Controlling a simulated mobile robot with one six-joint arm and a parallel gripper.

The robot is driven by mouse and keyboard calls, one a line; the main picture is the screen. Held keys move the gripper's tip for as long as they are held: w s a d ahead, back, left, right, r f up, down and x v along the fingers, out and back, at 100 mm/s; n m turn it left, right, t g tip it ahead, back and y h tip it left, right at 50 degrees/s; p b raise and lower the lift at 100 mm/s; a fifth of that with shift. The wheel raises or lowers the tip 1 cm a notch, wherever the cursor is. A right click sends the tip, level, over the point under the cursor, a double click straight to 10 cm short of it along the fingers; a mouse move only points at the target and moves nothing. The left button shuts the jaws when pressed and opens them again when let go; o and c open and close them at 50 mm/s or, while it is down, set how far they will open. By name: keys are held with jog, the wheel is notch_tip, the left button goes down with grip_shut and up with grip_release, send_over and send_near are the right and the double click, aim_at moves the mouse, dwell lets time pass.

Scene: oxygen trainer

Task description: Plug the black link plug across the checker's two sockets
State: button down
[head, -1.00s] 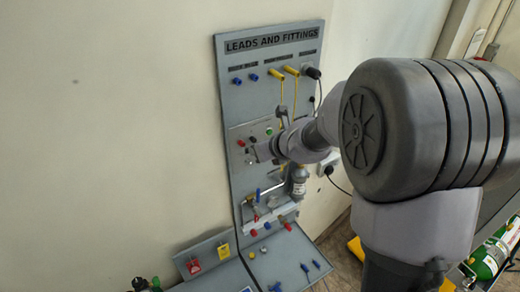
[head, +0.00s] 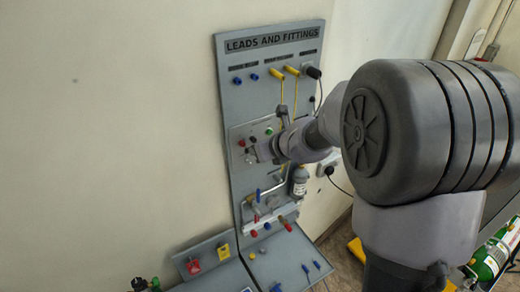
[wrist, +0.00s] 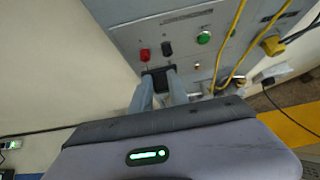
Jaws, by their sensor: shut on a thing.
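The checker is a grey panel (head: 238,132) on the upright board. In the wrist view its face (wrist: 180,57) carries a red fitting (wrist: 145,54), a black fitting (wrist: 166,48) and a green button (wrist: 204,38). My gripper (wrist: 160,84) is shut on the black link plug (wrist: 158,77), just below the red and black fittings and close to the panel face. In the head view my gripper (head: 263,152) is at the checker's lower part, and the plug cannot be made out. The sockets behind the plug are hidden, so I cannot tell whether its pins are in.
Yellow leads (wrist: 232,45) hang down the panel to the right of my gripper. A pipe and grey bottle (head: 299,181) are below my wrist. A shelf (head: 285,262) with small blue fittings juts out at the bottom. The wall on the left is bare.

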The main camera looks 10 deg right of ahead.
jog(key=shift+w+a+r+p, duration=0.1)
jog(key=shift+w+a+p, duration=0.1)
jog(key=shift+w, duration=0.4)
jog(key=shift+w+a+p, duration=0.15)
jog(key=shift+w, duration=0.4)
jog(key=c, duration=1.2)
grip_release()
jog(key=shift+w, duration=0.1)
